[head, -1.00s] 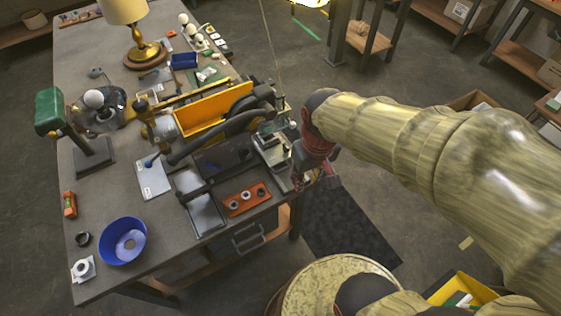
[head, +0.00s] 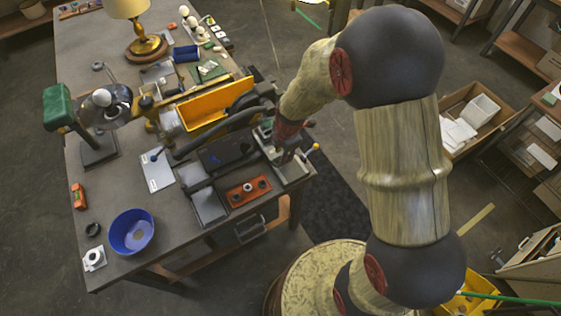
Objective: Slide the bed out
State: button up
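A machine with an orange-yellow trough (head: 215,107) and dark curved arms stands on the workbench. At its right end is a grey metal slide-like part (head: 292,172), which may be the bed. A lever with a yellow ball knob (head: 313,148) sticks out there. My gripper (head: 279,156) is small and dark at the end of my reddish wrist, over this right end. It is at or very near the metal part, but I cannot tell whether it touches. Its fingers are too small and partly hidden to show whether they are open or shut.
The workbench (head: 130,180) also holds a brass lamp (head: 140,38), a blue bowl (head: 132,231), a green-headed stand (head: 62,108) and an orange block with round fittings (head: 248,191). A cardboard box (head: 472,112) stands on the right. Open floor lies right of the bench.

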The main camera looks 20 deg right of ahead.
jog(key=f, duration=0.5)
jog(key=w+f, duration=0.1)
jog(key=f, duration=0.1)
jog(key=shift+w+a+f+b, duration=0.1)
jog(key=shift+a+f+b, duration=0.05)
jog(key=shift+f+b, duration=0.15)
jog(key=c, duration=0.3)
jog(key=c, duration=0.4)
grip_shut()
